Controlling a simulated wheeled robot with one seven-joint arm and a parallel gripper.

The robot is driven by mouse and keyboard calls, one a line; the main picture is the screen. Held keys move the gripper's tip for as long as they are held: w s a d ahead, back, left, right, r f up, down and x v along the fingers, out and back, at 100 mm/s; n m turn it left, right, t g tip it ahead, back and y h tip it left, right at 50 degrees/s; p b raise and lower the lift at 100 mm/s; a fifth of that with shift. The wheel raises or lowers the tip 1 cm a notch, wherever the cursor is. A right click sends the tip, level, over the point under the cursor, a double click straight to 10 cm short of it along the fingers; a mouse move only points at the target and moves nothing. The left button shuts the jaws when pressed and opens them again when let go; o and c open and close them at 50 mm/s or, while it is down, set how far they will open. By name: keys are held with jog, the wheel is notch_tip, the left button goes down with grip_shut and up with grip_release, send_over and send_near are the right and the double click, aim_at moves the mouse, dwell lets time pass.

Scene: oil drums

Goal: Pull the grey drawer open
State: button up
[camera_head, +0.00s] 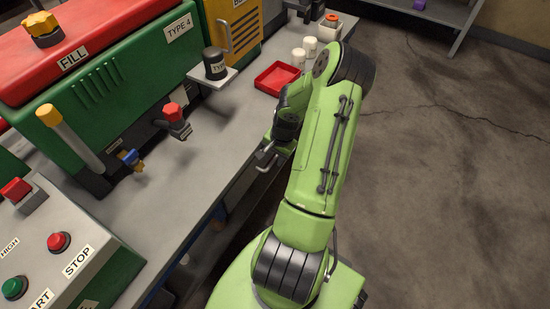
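My green arm reaches out from the bottom centre along the front edge of the grey workbench (190,215). My gripper (265,160) is at the bench's front edge, left of the arm, below a dark wrist. Its fingers are small and partly overlapped, so I cannot tell whether they are open or shut. I see nothing clearly held in it. No grey drawer can be clearly made out. The bench front near the gripper is dark and partly hidden by the bench top and my arm.
On the bench are a green and red machine (115,85), a yellow machine (243,25), a red tray (277,78), white-topped containers (304,53) and a control box (65,240) with buttons. Clear concrete floor (450,160) lies right of my arm. A grey shelf (440,12) stands at the back.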

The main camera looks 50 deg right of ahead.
grip_shut()
dwell(0.3)
